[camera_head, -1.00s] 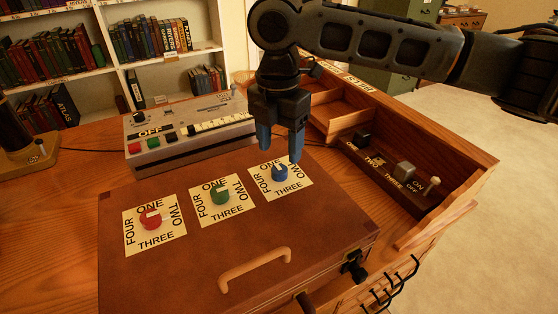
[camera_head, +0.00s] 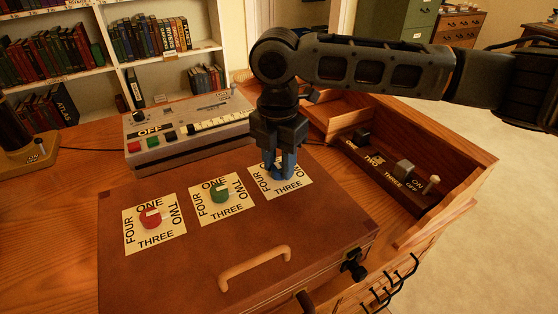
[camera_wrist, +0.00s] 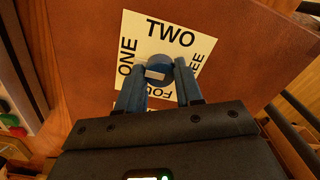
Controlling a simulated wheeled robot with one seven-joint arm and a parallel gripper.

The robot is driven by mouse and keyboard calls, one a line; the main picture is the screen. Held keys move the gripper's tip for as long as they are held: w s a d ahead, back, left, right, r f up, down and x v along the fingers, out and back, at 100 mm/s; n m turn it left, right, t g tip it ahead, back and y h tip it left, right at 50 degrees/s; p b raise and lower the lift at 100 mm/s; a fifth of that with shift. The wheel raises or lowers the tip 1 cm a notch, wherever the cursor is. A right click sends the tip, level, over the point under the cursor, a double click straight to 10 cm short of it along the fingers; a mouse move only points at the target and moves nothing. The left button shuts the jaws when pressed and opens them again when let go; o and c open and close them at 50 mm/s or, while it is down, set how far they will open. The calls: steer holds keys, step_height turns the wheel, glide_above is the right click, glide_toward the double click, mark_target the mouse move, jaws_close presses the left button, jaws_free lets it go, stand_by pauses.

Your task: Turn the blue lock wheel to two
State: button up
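The blue lock wheel (camera_wrist: 161,70) is a small round knob with a white mark, on a cream card (camera_wrist: 200,42) lettered ONE, TWO, THREE and FOUR. The card is the rightmost of three on the brown case (camera_head: 200,264). My gripper (camera_head: 279,174) points down at the wheel, its blue fingers on either side of it. In the wrist view the fingertips (camera_wrist: 160,68) look closed against the wheel's sides. The white mark lies on the wheel's lower left there; the exact number it points to is unclear. In the head view the fingers mostly hide the wheel.
A red wheel (camera_head: 151,218) and a green wheel (camera_head: 220,194) sit on cards to the left. A grey box with buttons (camera_head: 185,134) stands behind the case. A wooden tray with switches (camera_head: 440,212) is at right. The case handle (camera_head: 254,267) is in front.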

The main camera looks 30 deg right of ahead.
steer(key=c, duration=0.5)
steer(key=shift+p, duration=0.3)
steer(key=m+p, duration=0.2)
steer(key=shift+r+m+p, duration=0.2)
steer(key=shift+m+p, duration=0.1)
steer(key=shift+m, duration=0.1)
steer(key=m+p, duration=0.4)
steer(key=shift+m, duration=0.3)
steer(key=m+p, duration=0.5)
steer(key=shift+s, duration=0.1)
steer(key=m, duration=0.1)
steer(key=m+p, duration=0.1)
steer(key=m, duration=0.1)
steer(key=shift+f+m, duration=0.2)
steer(key=shift+m, duration=0.1)
steer(key=shift+m+p, duration=0.3)
steer(key=shift+m, duration=0.5)
